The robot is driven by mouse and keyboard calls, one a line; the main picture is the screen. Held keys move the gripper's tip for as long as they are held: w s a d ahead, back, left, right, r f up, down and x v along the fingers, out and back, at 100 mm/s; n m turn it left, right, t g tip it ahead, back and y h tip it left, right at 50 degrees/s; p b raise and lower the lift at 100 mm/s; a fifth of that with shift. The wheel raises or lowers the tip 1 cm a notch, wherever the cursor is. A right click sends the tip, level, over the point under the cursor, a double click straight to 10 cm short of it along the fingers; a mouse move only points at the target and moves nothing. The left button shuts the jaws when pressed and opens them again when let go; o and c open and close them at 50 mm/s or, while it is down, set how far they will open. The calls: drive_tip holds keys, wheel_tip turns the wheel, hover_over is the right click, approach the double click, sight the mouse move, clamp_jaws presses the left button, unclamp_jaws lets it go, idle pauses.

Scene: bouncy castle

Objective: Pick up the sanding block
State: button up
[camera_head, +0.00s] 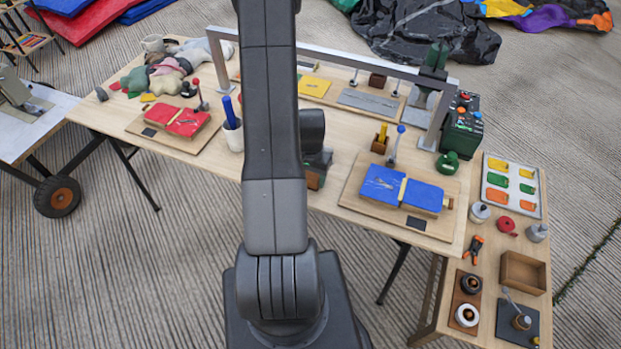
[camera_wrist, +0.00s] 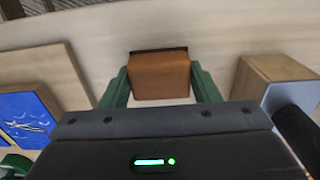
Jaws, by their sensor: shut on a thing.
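The sanding block is an orange-brown block (camera_wrist: 160,76) with a dark edge along its far side. In the wrist view it sits between the two green fingers of my gripper (camera_wrist: 161,88), which is shut on it. In the head view a small brown part of the block (camera_head: 314,181) shows just right of my arm, below the dark gripper body. My arm and gripper hide most of it there. It is over the front middle of the wooden worktable (camera_head: 335,198). I cannot tell whether it touches the tabletop.
A board with blue fabric (camera_head: 405,190) lies to the right, and one with red fabric (camera_head: 178,118) to the left. A white cup with blue pens (camera_head: 233,135) stands close left of my arm. A metal frame (camera_head: 350,58) spans the table's back.

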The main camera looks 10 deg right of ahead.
sight(311, 176)
wheel_tip(311, 176, up, 9)
drive_tip(key=shift+r+b, duration=0.1)
drive_tip(key=shift+b, duration=0.35)
